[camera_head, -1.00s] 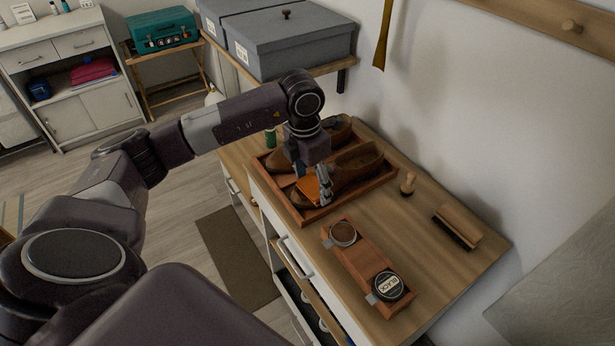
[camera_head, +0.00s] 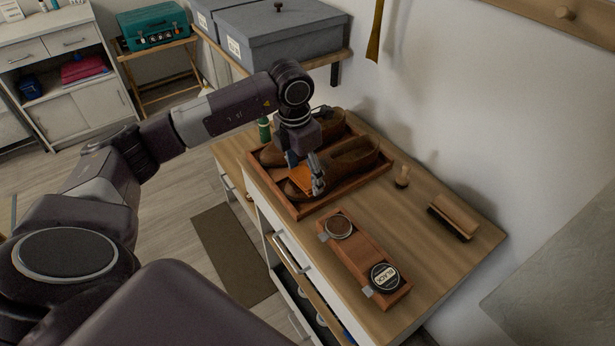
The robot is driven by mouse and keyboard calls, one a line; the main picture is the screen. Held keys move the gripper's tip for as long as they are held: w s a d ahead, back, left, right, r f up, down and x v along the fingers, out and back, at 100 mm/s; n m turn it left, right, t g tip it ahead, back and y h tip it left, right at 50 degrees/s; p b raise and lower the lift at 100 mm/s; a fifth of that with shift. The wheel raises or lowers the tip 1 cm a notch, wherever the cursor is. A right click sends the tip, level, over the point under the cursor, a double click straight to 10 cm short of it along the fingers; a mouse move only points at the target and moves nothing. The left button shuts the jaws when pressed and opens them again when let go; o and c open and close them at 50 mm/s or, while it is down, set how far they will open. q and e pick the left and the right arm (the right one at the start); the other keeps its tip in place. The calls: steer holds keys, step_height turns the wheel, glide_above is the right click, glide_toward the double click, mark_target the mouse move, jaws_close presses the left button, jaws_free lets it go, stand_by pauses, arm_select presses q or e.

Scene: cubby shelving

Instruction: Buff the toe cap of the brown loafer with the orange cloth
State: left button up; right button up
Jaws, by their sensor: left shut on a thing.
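A pair of brown loafers lies in a wooden tray (camera_head: 350,193) on the cabinet top. The nearer brown loafer (camera_head: 352,158) has its opening to the right and its toe to the left, under my gripper. My left gripper (camera_head: 305,184) points down and is shut on the orange cloth (camera_head: 300,178). The other loafer (camera_head: 271,156) lies behind, partly hidden by my gripper. My right gripper is not in view.
A wooden holder with a brown polish tin (camera_head: 338,226) and a black tin (camera_head: 384,277) lies in front of the tray. A small dauber (camera_head: 402,177) and a shoe brush (camera_head: 454,217) stand to the right. Grey boxes (camera_head: 280,38) sit on a shelf behind.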

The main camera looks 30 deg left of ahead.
arm_select(q)
steer(key=shift+a, duration=0.1)
steer(key=shift+r+p, duration=0.55)
steer(key=shift+r, duration=0.1)
steer(key=shift+s+a+r+p, duration=0.1)
steer(key=shift+s+r+p, duration=0.1)
steer(key=shift+r+p, duration=1.15)
steer(key=shift+s+r+p, duration=0.2)
steer(key=shift+r+p, duration=0.45)
steer(key=shift+r, duration=1.35)
